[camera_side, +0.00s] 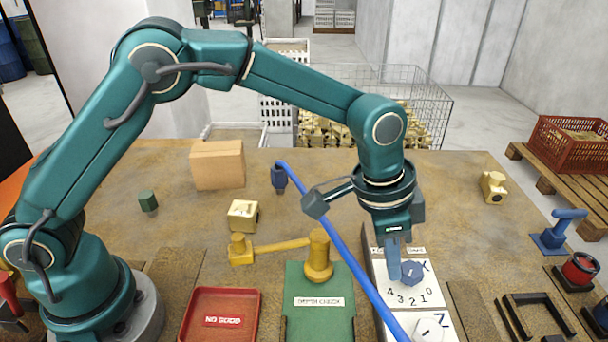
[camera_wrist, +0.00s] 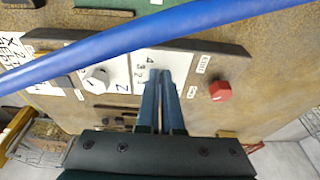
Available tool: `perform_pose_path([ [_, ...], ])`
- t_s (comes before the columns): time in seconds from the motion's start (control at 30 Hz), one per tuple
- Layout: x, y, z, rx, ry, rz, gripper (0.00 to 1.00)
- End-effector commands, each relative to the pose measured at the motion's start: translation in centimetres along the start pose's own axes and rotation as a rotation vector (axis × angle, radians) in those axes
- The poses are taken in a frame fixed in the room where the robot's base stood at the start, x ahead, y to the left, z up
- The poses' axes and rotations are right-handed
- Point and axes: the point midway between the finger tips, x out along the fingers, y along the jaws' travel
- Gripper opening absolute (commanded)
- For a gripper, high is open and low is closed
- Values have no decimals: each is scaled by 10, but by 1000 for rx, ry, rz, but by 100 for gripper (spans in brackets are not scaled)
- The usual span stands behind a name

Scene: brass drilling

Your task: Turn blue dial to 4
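The dial is not visible there, apparently hidden by the fingers. Whether they hold it cannot be told.
A white dial (camera_wrist: 97,80) marked Z sits on the adjoining plate. A red button (camera_wrist: 219,90) is at the panel's other end. The green depth-check stand (camera_side: 320,330) and red tray (camera_side: 220,337) lie left.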

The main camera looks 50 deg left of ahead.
Motion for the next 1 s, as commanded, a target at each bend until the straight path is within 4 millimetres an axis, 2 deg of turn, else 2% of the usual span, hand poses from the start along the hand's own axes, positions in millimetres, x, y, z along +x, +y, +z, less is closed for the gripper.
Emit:
perform_pose_path([
  [0.67,0,-8,-4,-2,11,-3,0],
  [1.0,-3,-9,5,-2,8,-3,0],
])
